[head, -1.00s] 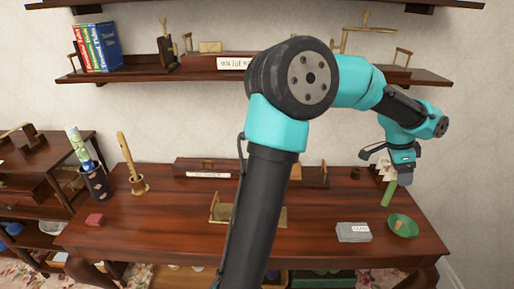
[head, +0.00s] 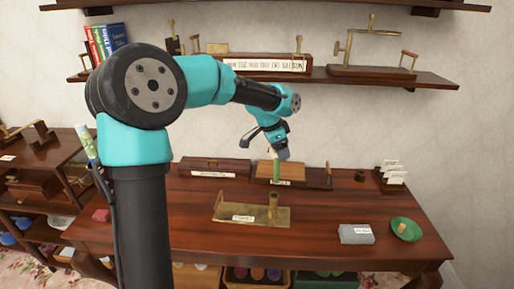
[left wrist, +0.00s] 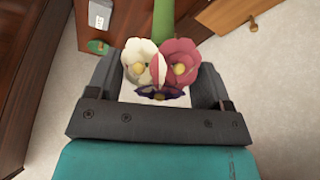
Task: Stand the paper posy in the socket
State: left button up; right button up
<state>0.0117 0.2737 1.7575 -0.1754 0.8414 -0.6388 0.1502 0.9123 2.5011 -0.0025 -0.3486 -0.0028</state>
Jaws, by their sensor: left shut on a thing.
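My left gripper (head: 281,150) is shut on the paper posy and holds it above the back of the desk. The posy's green stem (head: 276,170) hangs down below the jaws in the head view. In the left wrist view the posy's white and pink flowers (left wrist: 180,68) sit between the jaws (left wrist: 155,88), and its stem runs up out of the picture. The likely socket is an upright brass tube (head: 273,206) on a flat brass plate (head: 238,213) with a label. The stem appears behind and above the tube, apart from it. My right gripper is not in view.
A grey block (head: 356,234) and a green dish (head: 406,230) lie at the desk's right. A card rack (head: 391,176) stands behind them. Low wooden boxes (head: 214,167) line the back of the desk.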

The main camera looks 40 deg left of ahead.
aim_at(276, 174)
pick_arm(q)
jog(key=shift+s+a, duration=0.1)
jog(key=shift+a, duration=0.05)
dwell(0.4)
jog(key=shift+f, duration=0.1)
jog(key=shift+f, duration=5.45)
jog(key=o, duration=1)
